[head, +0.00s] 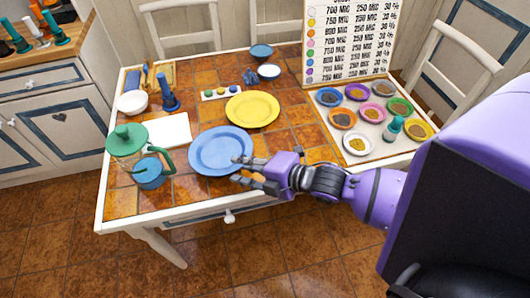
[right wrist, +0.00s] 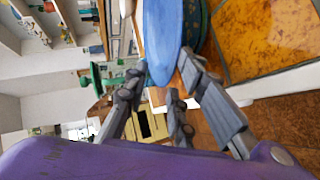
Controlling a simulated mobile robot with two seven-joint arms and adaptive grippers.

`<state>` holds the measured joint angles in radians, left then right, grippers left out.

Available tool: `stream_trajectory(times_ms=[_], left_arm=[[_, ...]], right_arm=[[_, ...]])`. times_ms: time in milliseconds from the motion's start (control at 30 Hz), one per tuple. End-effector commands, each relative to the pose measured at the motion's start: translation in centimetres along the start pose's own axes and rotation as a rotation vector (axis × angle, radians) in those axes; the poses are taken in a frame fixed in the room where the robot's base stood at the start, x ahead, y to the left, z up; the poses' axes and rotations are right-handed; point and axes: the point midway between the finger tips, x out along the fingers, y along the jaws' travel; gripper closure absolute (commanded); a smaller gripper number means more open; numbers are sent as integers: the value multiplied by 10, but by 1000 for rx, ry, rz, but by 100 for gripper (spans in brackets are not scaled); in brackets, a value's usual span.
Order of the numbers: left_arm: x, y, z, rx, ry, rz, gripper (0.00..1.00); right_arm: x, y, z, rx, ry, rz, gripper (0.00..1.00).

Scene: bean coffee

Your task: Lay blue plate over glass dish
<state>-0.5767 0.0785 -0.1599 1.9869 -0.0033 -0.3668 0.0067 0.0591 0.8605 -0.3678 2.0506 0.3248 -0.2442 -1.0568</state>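The blue plate (head: 216,148) lies at the front middle of the tiled table. It also shows in the right wrist view (right wrist: 163,35), with a darker blue-green rounded thing (right wrist: 198,25) close beside or under it; I cannot tell if that is the glass dish. No glass dish can be clearly picked out in the head view. My right gripper (head: 238,170) is open at the plate's right edge, fingers apart. In the right wrist view its fingertips (right wrist: 165,75) are either side of the plate's near rim; contact is unclear. My left gripper is not in view.
A white tray (head: 385,150) with several small bowls is at the right. Bare tiles (head: 285,143) show between.

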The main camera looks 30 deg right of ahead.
Motion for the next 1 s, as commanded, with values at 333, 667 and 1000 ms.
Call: stream_trajectory(times_ms=[333,667,1000], left_arm=[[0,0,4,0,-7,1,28],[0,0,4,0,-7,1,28],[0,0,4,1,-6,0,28]], right_arm=[[-74,-2,0,0,0,-2,77],[-94,-2,0,2,0,-1,77],[-107,-104,6,591,-224,-16,77]])
